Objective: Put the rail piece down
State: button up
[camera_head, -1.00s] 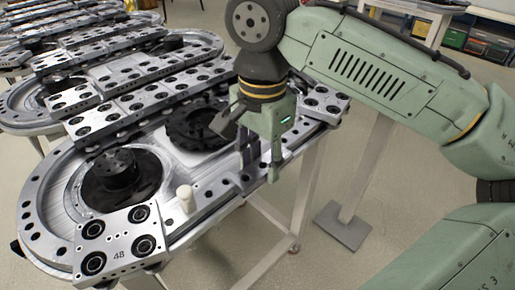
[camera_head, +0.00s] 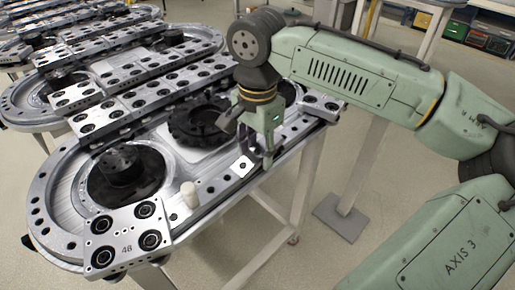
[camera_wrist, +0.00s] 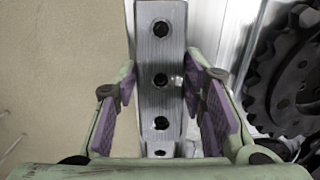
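The rail piece is a narrow silver bar with a row of dark holes. In the wrist view the rail piece (camera_wrist: 160,100) lies lengthwise between the purple pads of my gripper (camera_wrist: 162,75), which close in on its two sides near the tips. In the head view my gripper (camera_head: 260,158) is over the near right side of the ring track (camera_head: 78,235). A bright end of the rail piece (camera_head: 243,166) shows just left of the fingers. I cannot tell whether its underside touches the track.
A carriage marked 48 (camera_head: 126,242) sits on the track's near end. A short pale peg (camera_head: 190,195) stands between it and my gripper. A dark toothed wheel (camera_head: 195,125) is behind my gripper. More carriages line the far side. Open floor lies to the right.

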aim_at(258, 152)
jog(key=shift+o, duration=0.6)
jog(key=shift+f, duration=0.15)
jog(key=shift+o, duration=1.4)
jog(key=shift+r, duration=0.2)
notch_tip(258, 152, up, 12)
jog(key=b, duration=0.1)
jog(key=shift+f, duration=0.1)
